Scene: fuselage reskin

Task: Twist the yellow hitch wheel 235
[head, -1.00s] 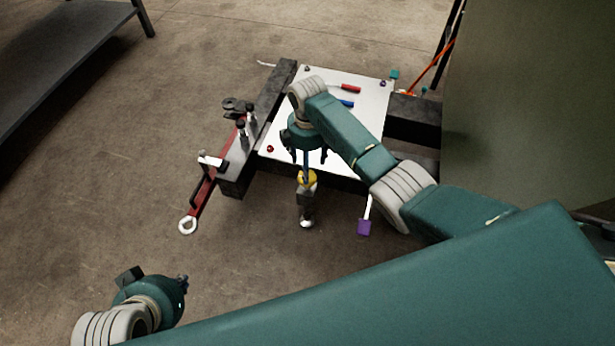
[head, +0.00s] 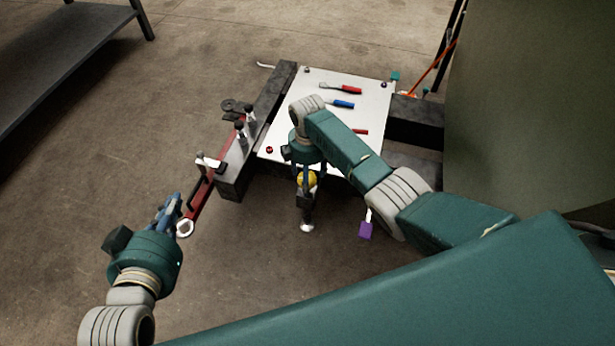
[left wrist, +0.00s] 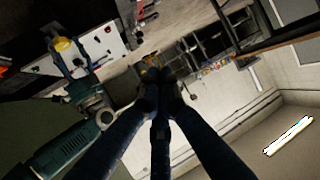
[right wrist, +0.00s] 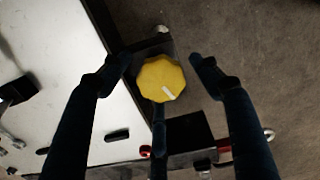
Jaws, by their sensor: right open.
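The yellow hitch wheel (head: 307,181) sits at the front edge of the white-topped stand, above a dark post. In the right wrist view the wheel (right wrist: 161,78) is a faceted yellow knob with a white mark near its lower right edge. My right gripper (right wrist: 160,64) is open, its fingers spread around the wheel with visible gaps at left and right; whether the lower finger touches it I cannot tell. In the head view the right gripper (head: 308,176) hangs over the wheel. My left gripper (head: 170,208) looks shut and empty, fingertips close together in the left wrist view (left wrist: 160,82).
The white panel (head: 290,125) carries red and blue-handled tools (head: 342,104). A red bar with a ring end (head: 185,228) is close beside my left gripper. A purple block (head: 365,230) hangs right of the wheel. A grey shelf (head: 60,50) stands far left; the floor between is clear.

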